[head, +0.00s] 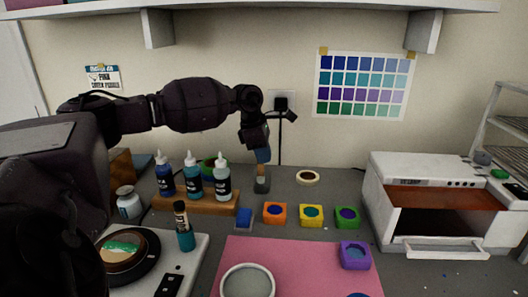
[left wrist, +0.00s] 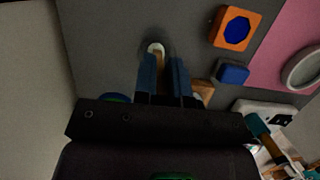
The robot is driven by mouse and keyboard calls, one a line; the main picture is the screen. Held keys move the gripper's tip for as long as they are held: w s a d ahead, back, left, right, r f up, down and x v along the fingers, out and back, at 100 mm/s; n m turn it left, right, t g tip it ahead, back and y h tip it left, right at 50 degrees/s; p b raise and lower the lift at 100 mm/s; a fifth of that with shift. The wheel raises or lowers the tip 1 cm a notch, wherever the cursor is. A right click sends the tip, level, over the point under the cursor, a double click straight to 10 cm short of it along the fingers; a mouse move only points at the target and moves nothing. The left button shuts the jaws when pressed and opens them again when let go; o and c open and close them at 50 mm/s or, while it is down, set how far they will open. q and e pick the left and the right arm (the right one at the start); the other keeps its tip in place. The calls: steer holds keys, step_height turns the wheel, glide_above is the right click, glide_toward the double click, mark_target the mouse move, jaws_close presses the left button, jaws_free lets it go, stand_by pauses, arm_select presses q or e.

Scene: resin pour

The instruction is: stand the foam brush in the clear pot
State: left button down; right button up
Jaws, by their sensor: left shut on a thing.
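My left gripper (head: 262,158) points down at the back of the worktop, right of the squeeze bottles. Its blue fingers, also in the left wrist view (left wrist: 163,62), are shut on the foam brush (left wrist: 160,84), whose tan handle shows between them. In the head view a tan part of the brush (head: 261,171) shows just below the fingertips. The clear pot (head: 262,187) stands directly under it, small and greyish. The brush's lower end appears to be at or inside the pot's mouth; I cannot tell how deep it sits. My right gripper is not in view.
Squeeze bottles (head: 193,180) stand on a wooden block (head: 200,204) left of the pot. Orange (head: 275,221), yellow and green moulds stand in front and right. A tape roll (head: 308,177) lies behind right. A pink mat (head: 238,253) covers the front; a white oven (head: 390,222) stands right.

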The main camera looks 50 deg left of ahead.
arm_select(q)
steer(key=c, duration=1.1)
jaws_free()
steer(key=v, duration=1)
steer(key=shift+r+p, duration=0.4)
steer(key=shift+s, duration=0.15)
